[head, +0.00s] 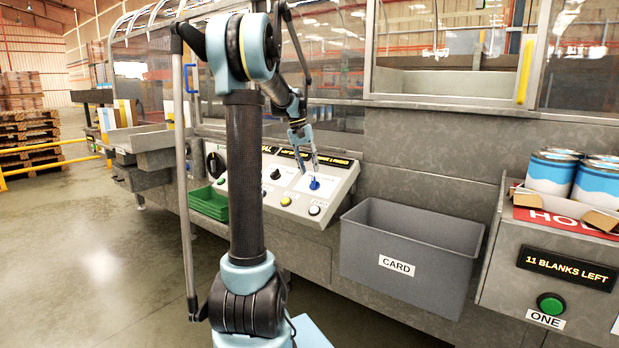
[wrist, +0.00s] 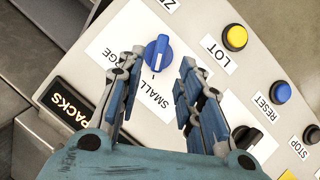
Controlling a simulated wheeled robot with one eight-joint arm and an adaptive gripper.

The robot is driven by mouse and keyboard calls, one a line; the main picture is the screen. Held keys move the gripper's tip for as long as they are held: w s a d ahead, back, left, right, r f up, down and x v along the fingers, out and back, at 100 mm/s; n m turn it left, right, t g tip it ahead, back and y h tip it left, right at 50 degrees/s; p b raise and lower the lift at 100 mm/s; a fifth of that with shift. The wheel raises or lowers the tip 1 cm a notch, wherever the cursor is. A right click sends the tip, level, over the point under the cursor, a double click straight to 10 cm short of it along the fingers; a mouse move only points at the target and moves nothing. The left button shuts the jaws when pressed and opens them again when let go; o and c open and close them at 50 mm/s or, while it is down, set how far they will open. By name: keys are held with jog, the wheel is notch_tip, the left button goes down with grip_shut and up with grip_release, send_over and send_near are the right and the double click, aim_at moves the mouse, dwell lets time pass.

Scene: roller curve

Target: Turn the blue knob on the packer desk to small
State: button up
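The blue knob (head: 314,183) sits on the sloped face of the packer desk (head: 337,190). In the wrist view the blue knob (wrist: 158,52) has a SMALL label below it and a partly hidden label ending in "GE" to its left. Its long grip runs roughly up and down the picture, leaning slightly; I cannot tell for sure which label it is set to. My gripper (head: 308,168) hangs above the knob, pointing down. In the wrist view my gripper (wrist: 162,68) is open and empty, its fingers apart to either side below the knob.
A yellow button (wrist: 235,37), a blue RESET button (wrist: 281,92) and a black knob (wrist: 246,138) are close by on the panel. A green tray (head: 209,203) is left of the desk, and a grey CARD bin (head: 372,240) is right of it.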

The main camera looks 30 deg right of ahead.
jog(key=v, duration=0.7)
jog(key=shift+a, duration=0.1)
jog(key=s+a+f+n+t, duration=0.1)
jog(key=s+a+f, duration=0.25)
jog(key=a, duration=0.45)
jog(key=s+a+f+n+t, duration=0.15)
jog(key=s+a, duration=0.25)
jog(key=a, duration=0.5)
jog(key=s+a+f+n, duration=0.2)
jog(key=s+a+f, duration=0.15)
jog(key=a, duration=0.45)
jog(key=s+a+f+n+t+y, duration=0.1)
jog(key=s+a+f+n+y, duration=0.1)
jog(key=s+a+f, duration=1.2)
notch_tip(320, 180, down, 3)
jog(key=shift+s+f+n+t, duration=0.2)
jog(key=shift+s+n+t, duration=0.15)
jog(key=shift+s+n, duration=0.5)
